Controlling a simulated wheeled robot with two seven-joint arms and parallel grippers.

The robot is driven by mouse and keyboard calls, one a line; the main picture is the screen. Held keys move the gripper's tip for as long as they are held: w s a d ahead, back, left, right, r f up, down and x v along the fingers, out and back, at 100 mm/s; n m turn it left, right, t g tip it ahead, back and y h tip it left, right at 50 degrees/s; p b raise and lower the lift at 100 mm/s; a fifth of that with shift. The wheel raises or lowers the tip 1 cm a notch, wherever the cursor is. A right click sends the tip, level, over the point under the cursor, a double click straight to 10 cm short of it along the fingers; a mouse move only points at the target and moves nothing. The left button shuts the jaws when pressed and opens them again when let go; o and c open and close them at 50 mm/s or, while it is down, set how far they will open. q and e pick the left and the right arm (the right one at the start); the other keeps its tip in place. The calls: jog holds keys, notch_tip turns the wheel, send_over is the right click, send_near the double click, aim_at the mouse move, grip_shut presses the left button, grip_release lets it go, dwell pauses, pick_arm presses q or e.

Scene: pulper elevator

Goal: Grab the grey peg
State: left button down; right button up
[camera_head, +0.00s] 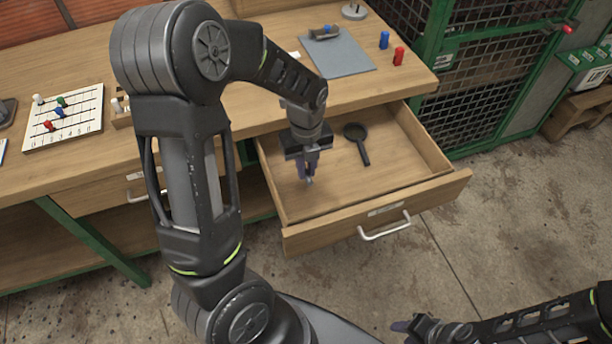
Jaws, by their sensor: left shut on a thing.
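My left gripper (307,172) points down into the open drawer (390,228). It is shut on a small grey peg (309,181), of which only a little shows below the fingertips; the fingers hide the rest. I cannot tell whether the peg touches the drawer floor. My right gripper (404,327) is low at the bottom of the view, over the floor and away from the drawer. I cannot tell whether its fingers are open or shut.
A black magnifying glass (358,145) lies in the drawer right of my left gripper. On the bench are a white board with coloured pegs (62,118), a clipboard (337,54), a blue peg (384,40) and a red peg (398,56). A green mesh cage (480,75) stands right.

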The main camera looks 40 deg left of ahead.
aim_at(307, 172)
pick_arm(q)
notch_tip(307, 172, up, 5)
dwell(0.8)
